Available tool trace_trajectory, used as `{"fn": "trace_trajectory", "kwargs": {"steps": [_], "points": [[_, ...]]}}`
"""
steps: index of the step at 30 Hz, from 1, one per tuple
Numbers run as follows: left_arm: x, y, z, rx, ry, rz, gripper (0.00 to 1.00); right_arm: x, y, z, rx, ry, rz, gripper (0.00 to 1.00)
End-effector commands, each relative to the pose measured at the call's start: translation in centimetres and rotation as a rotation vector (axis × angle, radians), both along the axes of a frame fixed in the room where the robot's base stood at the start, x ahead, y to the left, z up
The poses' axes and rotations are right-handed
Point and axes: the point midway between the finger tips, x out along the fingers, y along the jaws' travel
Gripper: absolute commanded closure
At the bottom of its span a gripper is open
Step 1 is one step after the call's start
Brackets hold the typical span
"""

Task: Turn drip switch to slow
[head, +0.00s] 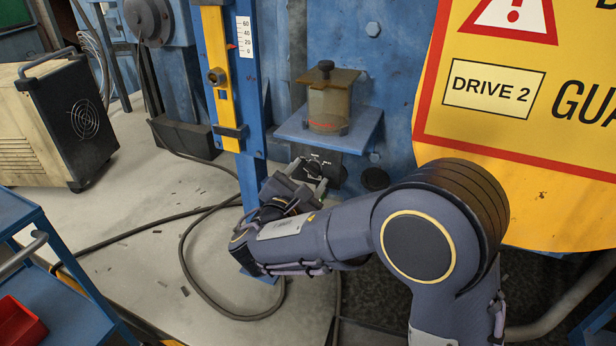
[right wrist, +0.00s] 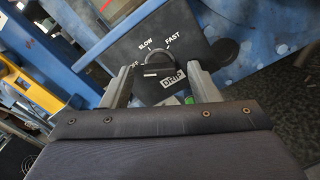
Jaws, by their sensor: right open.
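The drip switch (right wrist: 160,70) is a dark knob on a black panel (right wrist: 150,42) in the right wrist view. White lettering above it reads SLOW at upper left and FAST at upper right, with a partly covered label further left. A DRIP label (right wrist: 173,80) shows between the fingers. The panel also shows in the head view (head: 321,161), under a blue shelf. My right gripper (right wrist: 164,80) is open, its two fingers on either side of the knob; I cannot tell whether they touch it. It also shows in the head view (head: 312,178). Where the knob points is unclear. My left gripper is not in view.
A blue shelf (head: 355,130) with an amber reservoir (head: 329,100) juts out above the panel. A blue post (head: 247,90) with a yellow strip stands left. A yellow warning sign (head: 560,215) fills the right. Hoses cross the floor.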

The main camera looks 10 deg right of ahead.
Motion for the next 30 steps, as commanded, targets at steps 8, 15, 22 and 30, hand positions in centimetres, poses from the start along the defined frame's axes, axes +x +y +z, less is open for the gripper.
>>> {"fn": "trace_trajectory", "kwargs": {"steps": [8,15,22,30], "points": [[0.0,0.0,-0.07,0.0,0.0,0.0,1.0,0.77,-0.48,0.0,0.0,0.0,0.001,0.45],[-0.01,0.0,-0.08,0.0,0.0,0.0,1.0,0.74,-0.47,0.0,0.0,0.0,0.001,0.62],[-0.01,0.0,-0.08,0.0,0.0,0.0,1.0,0.73,-0.48,-0.01,0.0,0.0,0.001,0.9],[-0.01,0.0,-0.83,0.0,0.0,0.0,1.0,0.71,-0.48,-0.21,0.029,-0.018,0.001,0.9]]}}
